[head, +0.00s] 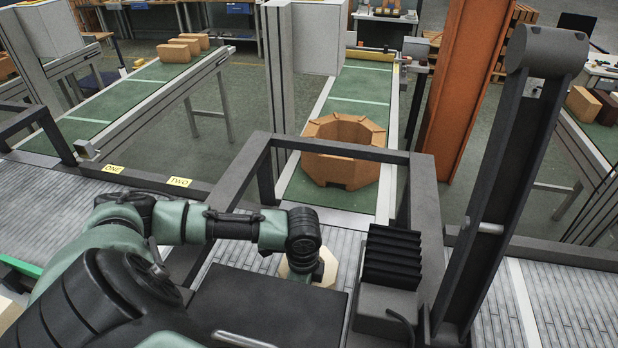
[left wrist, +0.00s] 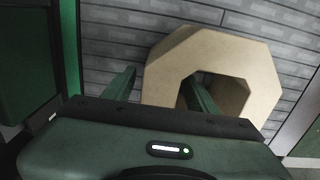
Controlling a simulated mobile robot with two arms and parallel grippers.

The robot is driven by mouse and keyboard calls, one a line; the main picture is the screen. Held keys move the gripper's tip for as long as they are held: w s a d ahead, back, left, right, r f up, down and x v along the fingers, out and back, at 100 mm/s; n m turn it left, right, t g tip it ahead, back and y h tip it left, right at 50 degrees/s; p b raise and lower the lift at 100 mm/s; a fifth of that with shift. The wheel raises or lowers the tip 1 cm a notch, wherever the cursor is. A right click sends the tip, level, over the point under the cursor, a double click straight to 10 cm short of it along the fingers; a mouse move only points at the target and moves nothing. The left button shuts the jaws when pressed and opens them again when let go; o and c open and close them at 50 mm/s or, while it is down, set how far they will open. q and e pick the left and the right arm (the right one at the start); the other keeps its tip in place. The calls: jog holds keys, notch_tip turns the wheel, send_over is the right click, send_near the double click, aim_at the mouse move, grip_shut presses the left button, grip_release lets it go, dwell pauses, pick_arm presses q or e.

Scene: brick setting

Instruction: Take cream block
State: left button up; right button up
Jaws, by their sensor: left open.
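The cream block is an octagonal ring with a hole through it; it lies on the grey slatted surface in the left wrist view (left wrist: 252,62). In the head view the cream block (head: 328,268) shows only in part, behind my left wrist. My left gripper (left wrist: 160,78) is open. One green finger is outside the block's left side and the other reaches into its hole, so the left wall lies between them. I cannot tell whether either finger touches it. In the head view the fingers are hidden under the wrist. My right gripper is not in view.
A dark frame (head: 340,151) stands around the work spot, with a black ribbed part (head: 392,256) right of my wrist. An orange-brown ring of blocks (head: 343,133) sits on the middle green conveyor (head: 357,86).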

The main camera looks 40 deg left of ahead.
pick_arm(q)
jog(key=shift+s, duration=0.1)
grip_shut()
dwell(1.2)
jog(key=shift+r, duration=0.15)
